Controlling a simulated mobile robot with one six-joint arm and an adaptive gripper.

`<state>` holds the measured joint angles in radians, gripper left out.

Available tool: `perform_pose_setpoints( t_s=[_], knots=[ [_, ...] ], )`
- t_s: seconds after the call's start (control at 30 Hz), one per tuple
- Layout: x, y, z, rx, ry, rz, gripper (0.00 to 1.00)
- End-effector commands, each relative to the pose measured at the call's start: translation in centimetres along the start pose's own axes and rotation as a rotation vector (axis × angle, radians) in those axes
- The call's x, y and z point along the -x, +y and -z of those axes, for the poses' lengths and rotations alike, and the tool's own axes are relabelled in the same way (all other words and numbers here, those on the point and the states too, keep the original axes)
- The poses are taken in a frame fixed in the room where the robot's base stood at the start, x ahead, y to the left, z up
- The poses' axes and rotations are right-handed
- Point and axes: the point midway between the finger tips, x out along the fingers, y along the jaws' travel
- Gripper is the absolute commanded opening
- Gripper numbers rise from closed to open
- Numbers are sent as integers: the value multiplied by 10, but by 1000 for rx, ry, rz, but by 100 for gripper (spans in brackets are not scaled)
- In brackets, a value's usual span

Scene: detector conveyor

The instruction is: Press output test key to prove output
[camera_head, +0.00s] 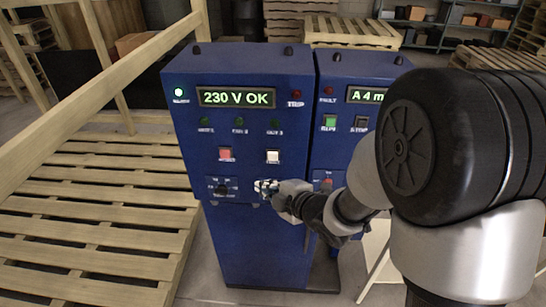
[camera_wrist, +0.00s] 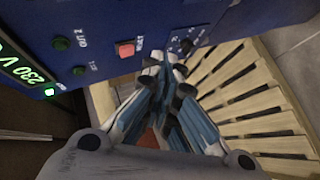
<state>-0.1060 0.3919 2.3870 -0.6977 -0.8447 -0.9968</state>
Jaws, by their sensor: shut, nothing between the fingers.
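The blue cabinet (camera_head: 255,240) has a display (camera_head: 236,97) reading "230 V OK". Below a row of dark green lamps (camera_head: 239,121) are a red key (camera_head: 225,154) and a white key (camera_head: 273,156); their labels are too small to read surely. A dark rotary knob (camera_head: 221,189) sits lower left. My gripper (camera_head: 262,187) is shut and empty, in front of the panel below the white key. In the wrist view, my gripper (camera_wrist: 163,62) is beside the red key (camera_wrist: 125,49); the white key is not visible there. Whether the fingertips touch the panel cannot be told.
A lit green lamp (camera_head: 179,92) and a dark red lamp (camera_head: 297,94) flank the display. A second blue cabinet (camera_head: 340,90), with green and dark keys, adjoins at right, partly hidden by my arm. Wooden slatted pallets (camera_head: 90,215) lie at left. Shelves (camera_head: 440,22) stand behind.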

Motion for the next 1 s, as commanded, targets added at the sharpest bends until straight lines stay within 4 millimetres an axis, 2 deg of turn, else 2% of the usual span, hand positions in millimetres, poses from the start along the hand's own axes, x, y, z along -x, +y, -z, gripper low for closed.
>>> perform_pose_setpoints(
  t_s=[0.5,0.7,1.0],
  knots=[
    [-46,34,-34,-1,-1,0,0],
    [-55,40,-41,-1,0,0,0],
    [-57,41,-42,-1,-1,1,0]
  ],
)
